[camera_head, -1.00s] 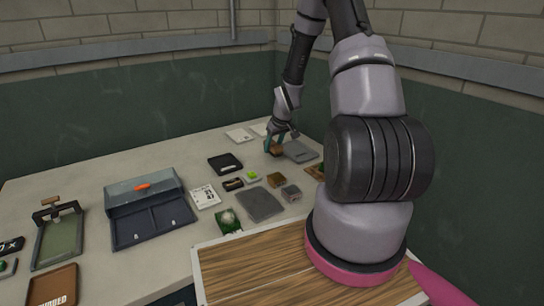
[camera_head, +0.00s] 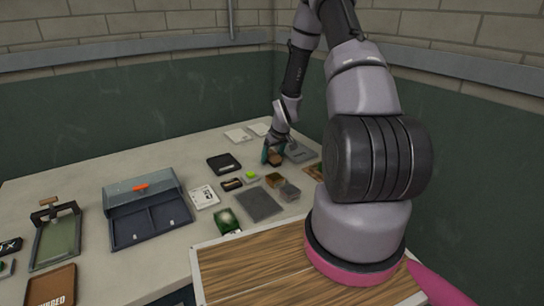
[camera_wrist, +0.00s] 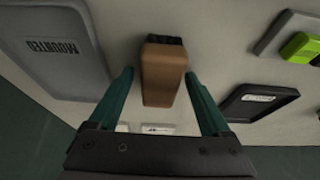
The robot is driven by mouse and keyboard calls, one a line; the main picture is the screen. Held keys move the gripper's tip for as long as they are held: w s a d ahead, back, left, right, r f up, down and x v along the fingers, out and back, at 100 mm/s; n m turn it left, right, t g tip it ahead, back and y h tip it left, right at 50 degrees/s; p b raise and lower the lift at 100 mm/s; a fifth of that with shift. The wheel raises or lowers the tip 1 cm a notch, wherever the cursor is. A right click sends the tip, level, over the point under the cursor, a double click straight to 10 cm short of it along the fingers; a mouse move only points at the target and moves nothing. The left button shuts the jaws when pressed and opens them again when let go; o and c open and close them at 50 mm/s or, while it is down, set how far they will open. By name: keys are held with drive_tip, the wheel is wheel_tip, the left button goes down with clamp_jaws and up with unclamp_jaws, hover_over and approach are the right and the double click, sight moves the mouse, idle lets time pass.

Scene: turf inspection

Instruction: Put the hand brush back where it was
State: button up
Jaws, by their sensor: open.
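The hand brush (camera_head: 275,159), a brown block with black bristles, is at the far right part of the table, beside the grey tray. In the wrist view the brush (camera_wrist: 163,78) is between the two teal fingers, its dark bristles at the top of the picture. My gripper (camera_head: 272,153) is open around it; in the wrist view (camera_wrist: 159,76) a gap shows on both sides of the brush. Whether the brush touches the table is hard to tell. The grey tray (camera_wrist: 40,50), lettered "MOUNTED", lies to its left in the wrist view.
A black tray (camera_head: 224,163) lies left of the brush. White cards (camera_head: 238,135) lie behind. A blue-grey toolbox (camera_head: 148,210) stands left.

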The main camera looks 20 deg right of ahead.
drive_tip(key=s+a+r+m, duration=0.1)
drive_tip(key=s+r, duration=0.4)
drive_tip(key=r, duration=0.6)
drive_tip(key=s+a+r+m+t+h, duration=0.15)
drive_tip(key=s+r, duration=0.25)
drive_tip(key=r, duration=0.7)
drive_tip(key=s+a+r+m+g+y, duration=0.1)
drive_tip(key=s+r, duration=0.4)
drive_tip(key=r, duration=0.7)
drive_tip(key=s+a+r+m+t+y, duration=0.1)
drive_tip(key=s+a+r, duration=0.2)
drive_tip(key=s+r, duration=0.2)
drive_tip(key=s+a+r+m+t+y, duration=0.1)
drive_tip(key=s+r, duration=0.4)
drive_tip(key=s, duration=0.6)
drive_tip(key=shift+s+a+r+m, duration=0.3)
drive_tip(key=shift+a+m, duration=0.15)
drive_tip(key=shift+a, duration=0.8)
